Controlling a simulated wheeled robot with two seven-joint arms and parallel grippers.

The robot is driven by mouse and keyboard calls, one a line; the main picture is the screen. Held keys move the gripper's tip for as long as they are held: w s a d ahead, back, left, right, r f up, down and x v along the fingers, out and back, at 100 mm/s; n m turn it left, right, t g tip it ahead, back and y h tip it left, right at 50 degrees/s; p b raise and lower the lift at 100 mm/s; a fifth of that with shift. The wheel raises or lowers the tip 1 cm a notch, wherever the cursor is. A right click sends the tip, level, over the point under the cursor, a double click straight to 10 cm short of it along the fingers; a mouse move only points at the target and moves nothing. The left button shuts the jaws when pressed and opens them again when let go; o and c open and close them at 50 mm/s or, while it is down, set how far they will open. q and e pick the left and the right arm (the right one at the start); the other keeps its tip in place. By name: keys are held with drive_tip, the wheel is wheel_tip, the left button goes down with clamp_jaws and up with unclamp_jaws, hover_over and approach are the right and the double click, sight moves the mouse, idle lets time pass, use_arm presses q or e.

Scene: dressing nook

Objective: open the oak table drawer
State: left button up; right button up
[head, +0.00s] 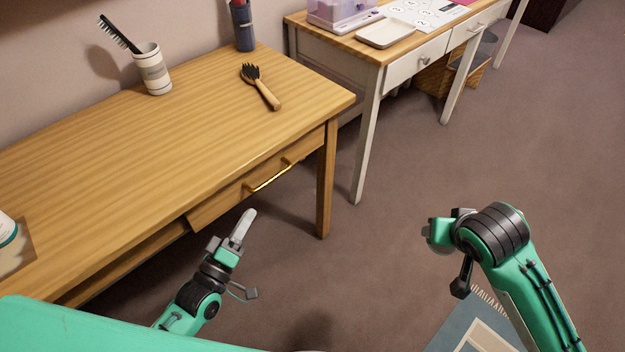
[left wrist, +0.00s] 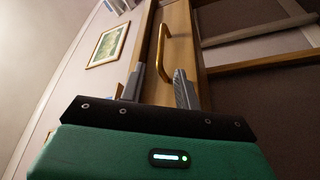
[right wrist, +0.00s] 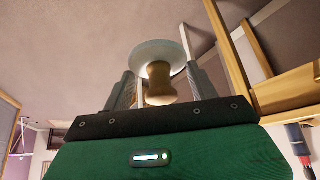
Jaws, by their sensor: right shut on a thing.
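The oak table (head: 150,130) is at the left of the head view. Its drawer (head: 225,207) looks shut, with a brass bar handle (head: 268,178) on its front. My left gripper (head: 243,228) is below and in front of the drawer, apart from the handle. In the left wrist view its two fingers (left wrist: 160,85) are spread and empty, and the brass handle (left wrist: 163,48) shows beyond them on the drawer front (left wrist: 180,45). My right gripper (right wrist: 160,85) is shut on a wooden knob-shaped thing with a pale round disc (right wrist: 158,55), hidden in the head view.
A brush (head: 262,88), a striped cup (head: 153,70) with a comb and a dark blue container (head: 242,25) stand on the oak table. A white-legged table (head: 345,75) is close by at the right.

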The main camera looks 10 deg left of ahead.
sight(269, 181)
use_arm(q)
drive_tip(key=x, duration=1.1)
drive_tip(key=shift+w+b, duration=0.2)
drive_tip(key=shift+b, duration=0.1)
clamp_jaws()
